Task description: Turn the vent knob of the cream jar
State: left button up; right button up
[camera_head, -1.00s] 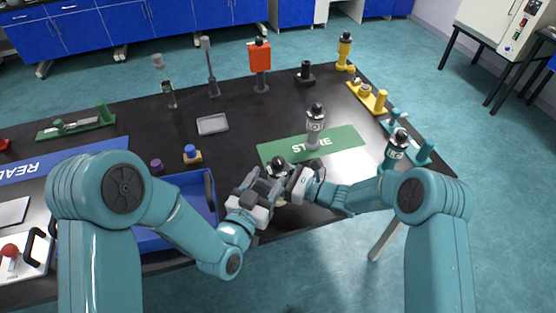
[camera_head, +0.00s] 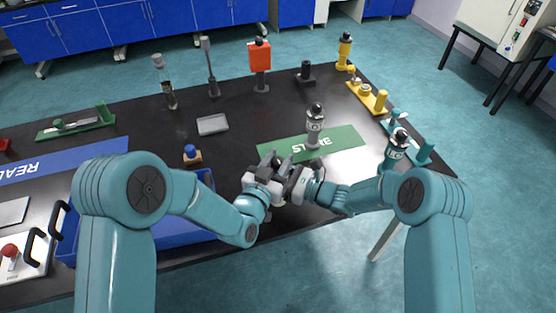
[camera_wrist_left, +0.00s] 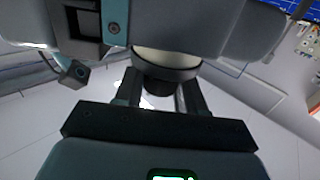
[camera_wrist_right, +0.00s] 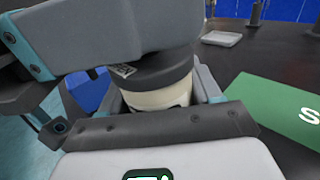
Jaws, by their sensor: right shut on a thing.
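The cream jar (camera_wrist_right: 158,95) has a pale body and a dark upper band with a small label, in the right wrist view. My right gripper (camera_head: 300,182) is shut around its body. In the head view both grippers meet at the front of the table and largely hide the jar.
A grey bottle (camera_head: 314,128) stands upright on the green mat (camera_head: 344,141), close behind my grippers. A blue tray (camera_head: 190,236) lies left, partly under my left arm.

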pick_arm(q)
jog(key=shift+a+m+h, duration=0.1)
jog(key=shift+m+h, duration=0.2)
jog(key=shift+h, duration=0.1)
jog(key=m+g+h, duration=0.2)
jog(key=h, duration=0.1)
jog(key=shift+w+m+g, duration=0.1)
jog(key=shift+m+g, duration=0.2)
jog(key=m+g+h, duration=0.4)
jog(key=g, duration=0.1)
jog(key=shift+m+g+h, duration=0.3)
jog(key=shift+h, duration=0.1)
jog(key=m+g+h, duration=0.1)
jog(key=m+g, duration=0.1)
jog(key=g, duration=0.1)
jog(key=m+g+h, duration=0.1)
jog(key=m+g, duration=0.1)
jog(key=g, duration=0.1)
jog(key=shift+g, duration=0.3)
jog(key=shift+m+g+y, duration=0.3)
jog(key=shift+m+g, duration=1.9)
jog(key=shift+g, duration=0.9)
jog(key=shift+r+m+g, duration=0.1)
jog(key=shift+m+g, duration=0.2)
jog(key=shift+g, duration=0.2)
jog(key=o, duration=0.9)
jog(key=shift+o, duration=0.2)
